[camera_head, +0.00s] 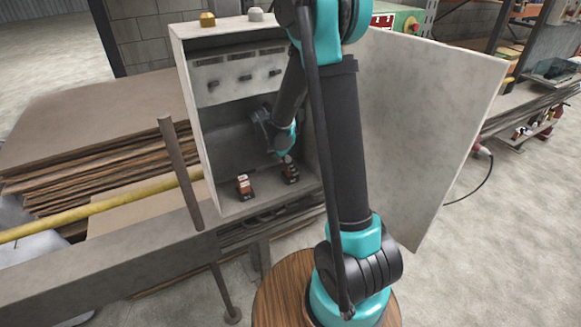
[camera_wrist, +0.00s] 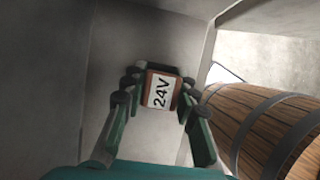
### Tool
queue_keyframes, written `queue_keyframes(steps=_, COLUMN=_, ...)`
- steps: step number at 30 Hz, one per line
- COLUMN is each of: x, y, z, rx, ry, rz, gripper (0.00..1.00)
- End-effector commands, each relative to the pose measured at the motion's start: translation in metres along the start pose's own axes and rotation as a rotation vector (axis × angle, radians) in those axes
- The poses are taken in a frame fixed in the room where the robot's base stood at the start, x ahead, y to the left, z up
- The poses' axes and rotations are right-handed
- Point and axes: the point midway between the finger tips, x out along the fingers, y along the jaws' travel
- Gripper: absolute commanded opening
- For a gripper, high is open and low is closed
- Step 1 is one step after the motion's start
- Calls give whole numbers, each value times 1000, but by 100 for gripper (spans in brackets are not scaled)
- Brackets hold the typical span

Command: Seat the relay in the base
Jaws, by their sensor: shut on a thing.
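The relay (camera_wrist: 161,91), an orange-brown block with a white "24V" label, sits between the fingertips of my gripper (camera_wrist: 154,88) in the wrist view. My gripper is shut on it. In the head view my gripper (camera_head: 287,158) is inside the grey cabinet, low and to the right, close above a dark block (camera_head: 291,174) on the cabinet floor. That block looks like the base; whether the relay touches it I cannot tell. A second small black block with an orange and white top (camera_head: 244,187) stands to its left. The wrist view shows no base; the relay may hide it.
The open cabinet (camera_head: 195,120) has side walls close around my arm and a panel with several knobs (camera_head: 238,77) above. Its large door (camera_head: 425,130) hangs open to the right. A wooden barrel (camera_wrist: 262,122) stands outside the cabinet, right in the wrist view.

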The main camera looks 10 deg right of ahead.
Motion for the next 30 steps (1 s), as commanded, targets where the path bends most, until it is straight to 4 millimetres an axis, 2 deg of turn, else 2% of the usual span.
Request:
queue_keyframes(steps=8, x=2, y=0, z=-1, rx=0, ry=-1, rz=0, gripper=0)
queue_keyframes(steps=9, x=3, y=0, z=-1, rx=0, ry=-1, rz=0, gripper=30)
queue_keyframes(steps=14, x=2, y=0, z=-1, rx=0, ry=0, rz=1, gripper=49)
queue_keyframes(steps=25, x=-1, y=0, z=0, rx=0, ry=-1, rz=1, gripper=49)
queue_keyframes(steps=30, x=-20, y=0, z=0, rx=0, ry=-1, rz=1, gripper=49)
